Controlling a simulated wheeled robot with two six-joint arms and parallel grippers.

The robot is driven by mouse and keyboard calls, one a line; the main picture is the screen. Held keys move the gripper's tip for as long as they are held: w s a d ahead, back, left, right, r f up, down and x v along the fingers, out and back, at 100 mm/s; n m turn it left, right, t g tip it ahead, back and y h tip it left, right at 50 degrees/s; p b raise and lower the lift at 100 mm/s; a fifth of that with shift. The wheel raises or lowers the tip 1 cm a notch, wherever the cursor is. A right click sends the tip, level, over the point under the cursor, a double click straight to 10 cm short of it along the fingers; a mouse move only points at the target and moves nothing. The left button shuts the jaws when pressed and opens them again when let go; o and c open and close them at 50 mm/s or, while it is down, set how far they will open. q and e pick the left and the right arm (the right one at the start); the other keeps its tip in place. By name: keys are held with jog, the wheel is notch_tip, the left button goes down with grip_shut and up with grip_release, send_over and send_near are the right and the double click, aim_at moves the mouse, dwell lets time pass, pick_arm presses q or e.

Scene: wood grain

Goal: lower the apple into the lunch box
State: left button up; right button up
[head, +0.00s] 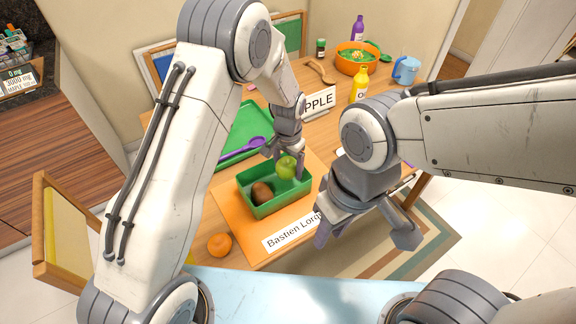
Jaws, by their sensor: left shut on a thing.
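The green apple (287,168) is in my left gripper (284,162), which is shut on it. The apple shows over the back right part of the green lunch box (270,210); I cannot tell how high it is above the floor of the box. A brown, kiwi-like fruit (262,193) lies inside the box at the left. The box stands on an orange mat (233,222). My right gripper (364,238) is open and empty, to the right of the box and nearer to me.
An orange fruit (219,245) lies at the near left. A name card (293,231) is in front of the box. A green tray (240,130) with a purple spoon (243,149) lies behind it. An APPLE sign (319,104), yellow bottle (360,84) and orange bowl (357,63) stand farther back.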

aim_at(288, 161)
pick_arm(q)
jog(key=shift+f+b, duration=1.4)
jog(key=shift+f, duration=0.9)
dwell(0.7)
jog(key=o, duration=1.3)
notch_tip(288, 161, up, 11)
jog(key=shift+f, duration=0.2)
jog(key=s+d+r, duration=0.3)
jog(key=s+r, duration=0.7)
jog(key=s, duration=0.3)
jog(key=shift+m+h, duration=0.5)
jog(key=shift+m, duration=0.1)
jog(key=s+a+r, duration=0.1)
jog(key=s, duration=0.4)
jog(key=s+a+p, duration=0.1)
jog(key=s, duration=0.4)
jog(key=s+a+r, duration=0.1)
jog(key=s, duration=0.4)
jog(key=shift+s+a+r, duration=0.25)
jog(key=shift+s+r, duration=0.05)
jog(key=shift+s, duration=0.05)
